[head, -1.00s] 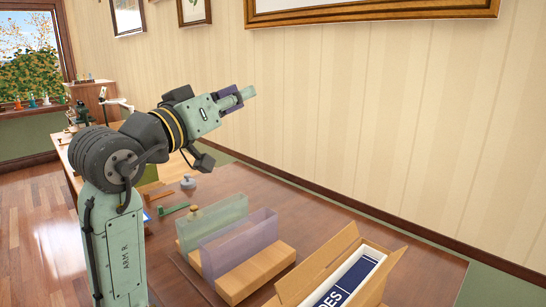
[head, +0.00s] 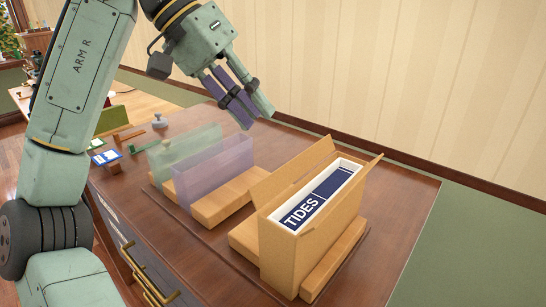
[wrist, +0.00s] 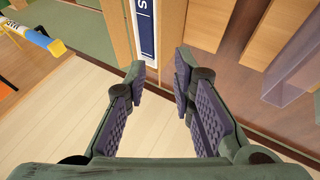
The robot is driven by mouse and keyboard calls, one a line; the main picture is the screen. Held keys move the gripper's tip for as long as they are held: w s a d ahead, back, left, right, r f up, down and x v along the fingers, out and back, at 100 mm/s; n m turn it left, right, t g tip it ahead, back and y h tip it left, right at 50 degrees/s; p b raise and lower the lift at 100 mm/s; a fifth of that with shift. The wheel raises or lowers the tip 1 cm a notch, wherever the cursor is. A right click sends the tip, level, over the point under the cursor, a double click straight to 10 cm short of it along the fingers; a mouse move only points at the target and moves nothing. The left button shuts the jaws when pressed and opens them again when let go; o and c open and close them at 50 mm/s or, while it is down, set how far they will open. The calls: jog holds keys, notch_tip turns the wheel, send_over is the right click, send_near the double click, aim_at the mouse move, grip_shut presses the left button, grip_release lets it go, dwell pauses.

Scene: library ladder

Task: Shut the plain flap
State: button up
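A tan box (head: 284,243) stands at the right of the desk with two flaps up. The left flap (head: 291,172) leans outward and the right flap (head: 350,178) tilts outward. I cannot tell which is plain. A dark blue block lettered TIDES (head: 318,200) sits inside a white liner. My gripper (head: 254,104) points down and right, above and behind the box, apart from it. In the wrist view my gripper (wrist: 161,76) is open and empty, with the box's blue and white contents (wrist: 146,28) beyond the fingers.
A translucent purple panel (head: 215,170) and a green panel (head: 172,152) stand on wooden blocks left of the box. Small items, including a blue card (head: 105,157), lie further left. The wall runs behind the desk. The desk's right side is clear.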

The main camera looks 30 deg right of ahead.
aim_at(299, 166)
jog(key=x, duration=1)
jog(key=shift+d+f, duration=0.1)
jog(key=shift+c, duration=0.2)
grip_shut()
